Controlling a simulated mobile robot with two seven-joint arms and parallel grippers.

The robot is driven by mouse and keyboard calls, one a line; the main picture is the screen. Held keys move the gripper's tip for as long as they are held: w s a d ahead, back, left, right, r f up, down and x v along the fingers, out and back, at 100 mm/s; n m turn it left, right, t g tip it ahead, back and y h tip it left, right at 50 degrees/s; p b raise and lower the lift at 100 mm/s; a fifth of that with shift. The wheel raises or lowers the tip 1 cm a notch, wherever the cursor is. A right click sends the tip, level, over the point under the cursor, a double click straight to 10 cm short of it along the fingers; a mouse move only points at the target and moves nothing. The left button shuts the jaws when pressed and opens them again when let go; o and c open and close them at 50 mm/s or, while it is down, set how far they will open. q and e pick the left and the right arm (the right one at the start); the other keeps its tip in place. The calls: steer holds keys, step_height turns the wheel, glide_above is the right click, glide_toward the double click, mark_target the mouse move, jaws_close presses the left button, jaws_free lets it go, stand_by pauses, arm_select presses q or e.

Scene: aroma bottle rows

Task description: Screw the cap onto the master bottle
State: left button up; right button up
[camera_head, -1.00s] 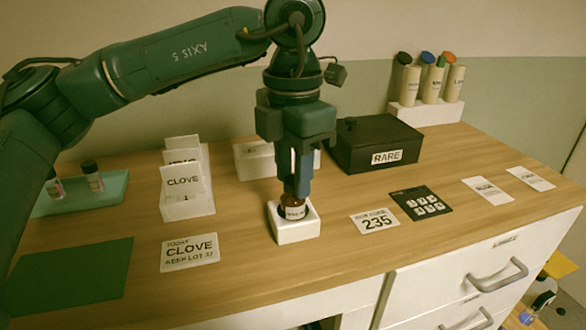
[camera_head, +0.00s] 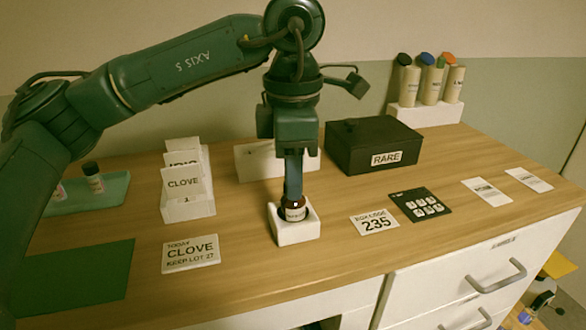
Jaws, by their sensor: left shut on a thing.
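The master bottle (camera_head: 295,212) is a small brown bottle with a pale label. It stands upright in a white holder block (camera_head: 297,232) at the middle of the table. My left gripper (camera_head: 293,198) points straight down over the bottle and is shut on the cap at its top. The cap is mostly hidden between the fingers, so I cannot tell how it sits on the neck. My right gripper does not show.
A black box marked RARE (camera_head: 372,145) stands behind to the right. A CLOVE card rack (camera_head: 187,207) and a TODAY CLOVE card (camera_head: 191,253) are at the left. A black keypad (camera_head: 421,204) and a 235 card (camera_head: 375,222) lie right. A green mat (camera_head: 75,283) lies front left.

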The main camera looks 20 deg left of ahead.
arm_select(q)
steer(key=m, duration=1.2)
steer(key=shift+m, duration=0.3)
steer(key=o, duration=0.9)
steer(key=shift+c, duration=0.2)
